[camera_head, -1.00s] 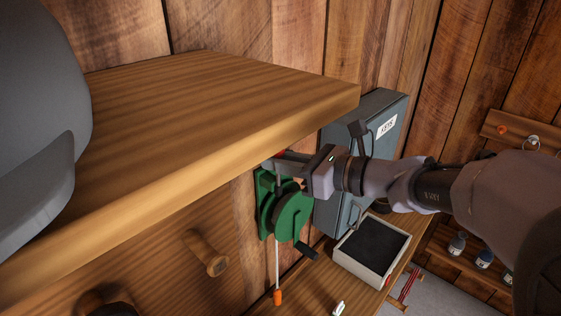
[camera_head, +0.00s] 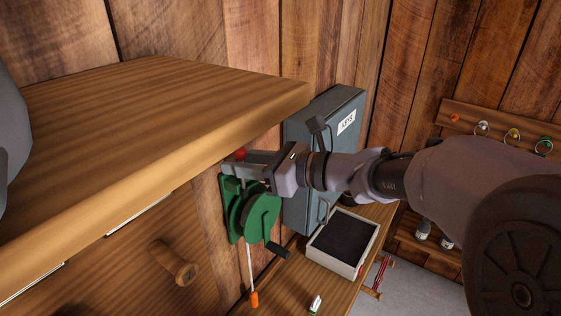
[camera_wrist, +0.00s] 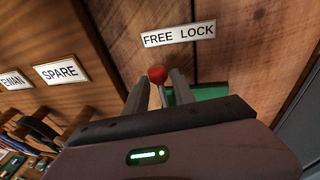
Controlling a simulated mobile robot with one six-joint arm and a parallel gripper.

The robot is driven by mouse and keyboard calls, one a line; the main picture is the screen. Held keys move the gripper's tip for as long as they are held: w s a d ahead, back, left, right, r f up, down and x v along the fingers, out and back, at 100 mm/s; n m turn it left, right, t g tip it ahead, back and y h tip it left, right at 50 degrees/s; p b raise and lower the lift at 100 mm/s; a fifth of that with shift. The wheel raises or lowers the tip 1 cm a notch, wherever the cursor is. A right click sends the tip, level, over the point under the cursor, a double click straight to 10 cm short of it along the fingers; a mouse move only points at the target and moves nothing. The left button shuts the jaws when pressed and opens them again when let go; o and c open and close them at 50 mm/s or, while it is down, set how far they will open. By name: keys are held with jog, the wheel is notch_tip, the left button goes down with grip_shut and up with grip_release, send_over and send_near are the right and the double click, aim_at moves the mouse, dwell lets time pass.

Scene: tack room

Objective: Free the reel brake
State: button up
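The green reel (camera_head: 262,214) is mounted on the wall below the wooden shelf, with a dark crank handle and a cord hanging to an orange end (camera_head: 254,298). Its brake lever has a red knob (camera_head: 240,154), also visible in the wrist view (camera_wrist: 157,74) beneath a "FREE LOCK" label (camera_wrist: 179,33). The knob sits under the "FREE" side. My gripper (camera_head: 232,168) is at the top of the reel. In the wrist view its fingers (camera_wrist: 160,84) stand either side of the lever, with gaps visible; contact is unclear.
The thick shelf edge (camera_head: 200,142) runs close above my gripper. A grey key box (camera_head: 296,135) is behind my wrist. A tray with a dark lining (camera_head: 314,254) stands on the bench below. "SPARE" (camera_wrist: 61,72) labels a row of pegs at left.

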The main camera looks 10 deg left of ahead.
jog(key=p+v, duration=0.2)
jog(key=v, duration=1.5)
jog(key=shift+s+r, duration=0.15)
jog(key=shift+r, duration=0.15)
jog(key=shift+d, duration=0.15)
